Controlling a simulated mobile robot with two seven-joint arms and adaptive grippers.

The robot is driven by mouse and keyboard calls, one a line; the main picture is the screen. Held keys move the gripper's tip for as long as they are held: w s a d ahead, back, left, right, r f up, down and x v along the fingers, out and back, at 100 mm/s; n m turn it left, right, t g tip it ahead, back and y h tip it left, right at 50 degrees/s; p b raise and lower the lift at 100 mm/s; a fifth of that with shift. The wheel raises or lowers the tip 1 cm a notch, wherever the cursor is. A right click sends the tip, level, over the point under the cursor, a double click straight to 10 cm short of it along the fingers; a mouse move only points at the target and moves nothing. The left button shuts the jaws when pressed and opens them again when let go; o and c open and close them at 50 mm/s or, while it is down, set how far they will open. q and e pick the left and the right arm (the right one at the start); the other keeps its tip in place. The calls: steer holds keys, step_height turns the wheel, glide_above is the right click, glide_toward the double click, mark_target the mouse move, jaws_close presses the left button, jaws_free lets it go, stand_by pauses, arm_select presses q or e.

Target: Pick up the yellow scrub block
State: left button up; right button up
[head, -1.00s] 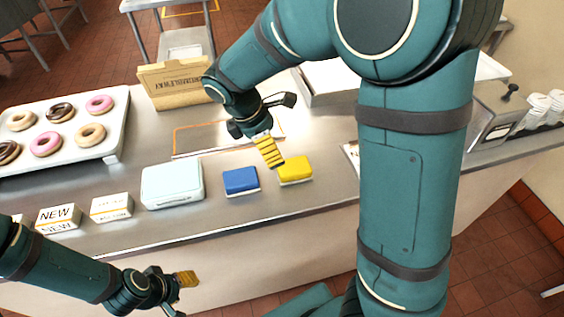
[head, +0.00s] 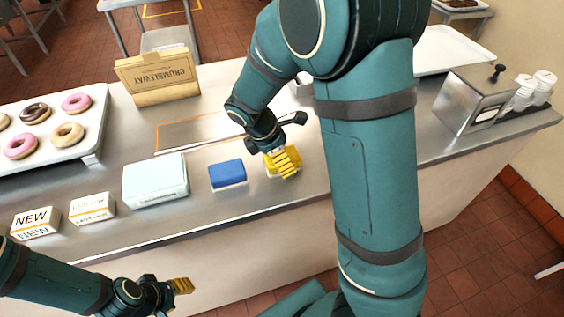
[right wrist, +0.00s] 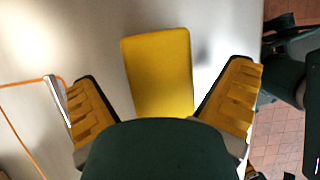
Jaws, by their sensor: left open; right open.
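The yellow scrub block (right wrist: 160,72) lies on the steel counter. In the right wrist view it sits between the two spread fingers of my right gripper (right wrist: 165,100), with clear gaps on both sides. In the head view my right gripper (head: 284,163) is over the yellow block (head: 270,170) and hides most of it. The right gripper is open and empty; I cannot tell its exact height above the block. My left gripper (head: 178,288) is open and empty, low in front of the counter.
A blue block (head: 227,173) lies just left of the yellow one. Further left are a pale blue box (head: 155,180) and small signs (head: 92,208). A donut tray (head: 92,150), a cardboard box (head: 158,78) and a metal dispenser (head: 478,100) stand on the counter.

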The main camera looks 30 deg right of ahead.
steer(key=shift+x, duration=0.95)
steer(key=c, duration=1.2)
step_height(320, 180, up, 10)
steer(key=p, duration=0.2)
steer(key=shift+p, duration=0.35)
